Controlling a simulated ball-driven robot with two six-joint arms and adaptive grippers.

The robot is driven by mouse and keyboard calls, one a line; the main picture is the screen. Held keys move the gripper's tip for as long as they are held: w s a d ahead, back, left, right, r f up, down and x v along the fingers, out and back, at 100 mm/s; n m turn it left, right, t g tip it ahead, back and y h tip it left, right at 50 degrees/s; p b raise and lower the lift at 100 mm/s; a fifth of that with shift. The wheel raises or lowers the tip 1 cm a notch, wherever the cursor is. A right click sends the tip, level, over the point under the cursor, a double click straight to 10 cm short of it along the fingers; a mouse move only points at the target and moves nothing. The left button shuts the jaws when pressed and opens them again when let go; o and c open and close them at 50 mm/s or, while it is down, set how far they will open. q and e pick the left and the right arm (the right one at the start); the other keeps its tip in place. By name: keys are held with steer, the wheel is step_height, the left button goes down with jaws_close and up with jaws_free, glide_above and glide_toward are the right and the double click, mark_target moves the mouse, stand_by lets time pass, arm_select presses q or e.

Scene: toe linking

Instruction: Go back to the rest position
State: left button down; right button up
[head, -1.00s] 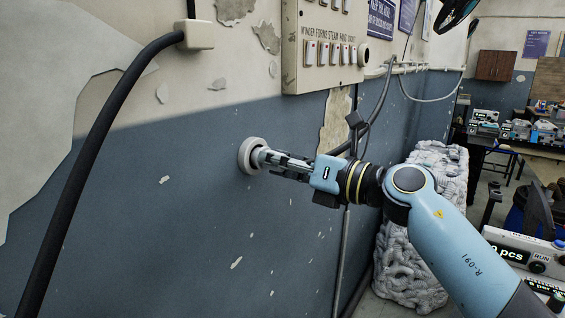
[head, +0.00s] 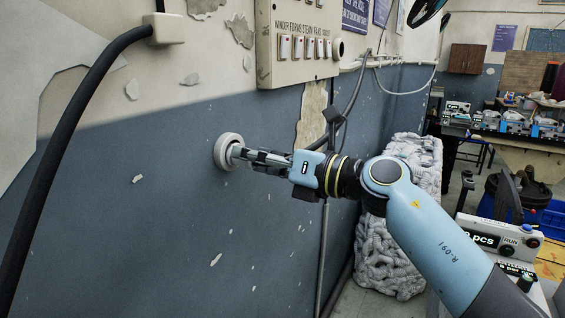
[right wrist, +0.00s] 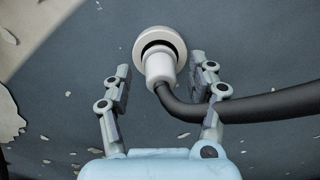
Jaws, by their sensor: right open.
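A round white wall socket (head: 228,151) is on the blue lower wall in the head view. It also shows in the right wrist view (right wrist: 166,38), with a white plug (right wrist: 160,68) at its mouth and a black cable (right wrist: 255,106) running off to the right. A dark gap shows above the plug inside the ring. My right gripper (head: 243,155) points at the socket from the right. In the right wrist view its fingers (right wrist: 160,72) are open, one on each side of the plug, with visible space between them and it. My left gripper is not in view.
A switch panel (head: 264,70) is on the wall above my right arm. A thick black cable (head: 70,130) hangs at the left. A pile of grey-white loops (head: 390,262) stands behind my arm. A counter box (head: 500,235) and workbenches are at the right.

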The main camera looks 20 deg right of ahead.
steer(key=v, duration=1)
steer(key=shift+s+d, duration=0.2)
steer(key=shift+s, duration=0.05)
